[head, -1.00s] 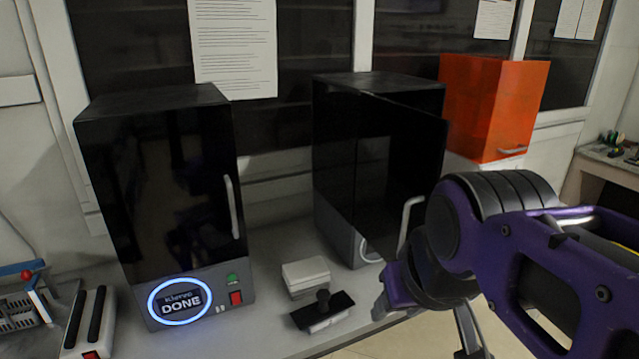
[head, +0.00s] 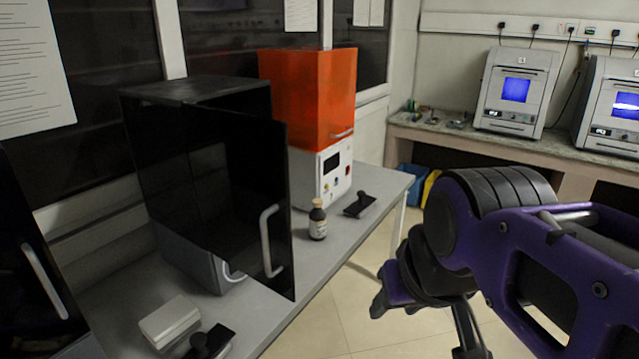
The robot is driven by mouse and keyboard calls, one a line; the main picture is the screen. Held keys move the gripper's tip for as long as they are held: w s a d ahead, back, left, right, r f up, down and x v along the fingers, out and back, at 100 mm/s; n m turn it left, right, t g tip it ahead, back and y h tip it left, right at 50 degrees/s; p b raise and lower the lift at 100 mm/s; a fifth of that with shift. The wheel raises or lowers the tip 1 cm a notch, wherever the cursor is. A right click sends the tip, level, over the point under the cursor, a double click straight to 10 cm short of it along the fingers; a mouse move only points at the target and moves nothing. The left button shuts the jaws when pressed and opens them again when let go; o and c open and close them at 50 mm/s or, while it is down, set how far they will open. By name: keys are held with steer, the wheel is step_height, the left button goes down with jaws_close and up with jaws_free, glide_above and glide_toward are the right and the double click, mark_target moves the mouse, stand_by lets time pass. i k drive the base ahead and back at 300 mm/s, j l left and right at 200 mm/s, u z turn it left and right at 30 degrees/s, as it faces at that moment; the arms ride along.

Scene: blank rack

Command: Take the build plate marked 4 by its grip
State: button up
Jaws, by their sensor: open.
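One black build plate (head: 208,343) with a knob-like grip lies at the lower left of the bench, beside a pale box, cut by the frame edge. Another dark plate with a raised grip (head: 360,205) lies on the bench in front of the orange-topped machine. I cannot read a 4 on either. My gripper (head: 425,322) is open and empty, hanging over the floor to the right of the bench, apart from both plates.
A black machine (head: 205,180) stands on the bench (head: 310,275) with its handled door swung open. A brown bottle (head: 318,220) stands between it and the orange-topped machine (head: 308,100). The pale box (head: 170,322) is near the front. Screened machines (head: 515,92) stand on the far counter.

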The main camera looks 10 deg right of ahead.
mark_target(365, 204)
steer(key=z, duration=0.3)
steer(key=i+l+u, duration=0.15)
steer(key=u, duration=0.5)
steer(key=i+l+u, duration=0.45)
steer(key=l, duration=0.25)
steer(key=i+l+u, duration=0.1)
steer(key=l, duration=0.3)
steer(key=i+l+u, duration=0.1)
steer(key=l, duration=0.3)
steer(key=i+l, duration=0.1)
steer(key=l, duration=0.3)
steer(key=i+l, duration=0.15)
steer(key=l, duration=0.3)
steer(key=i+l+z, duration=0.15)
steer(key=l, duration=0.2)
steer(key=i+l+z, duration=0.1)
steer(key=l, duration=0.25)
steer(key=i+l+z, duration=0.15)
steer(key=i+l, duration=0.15)
steer(key=i+z, duration=0.1)
steer(key=z, duration=0.15)
steer(key=k+j+u, duration=0.1)
steer(key=u, duration=0.25)
steer(key=k+j+u, duration=0.2)
steer(key=u, duration=0.15)
steer(key=k+j, duration=0.05)
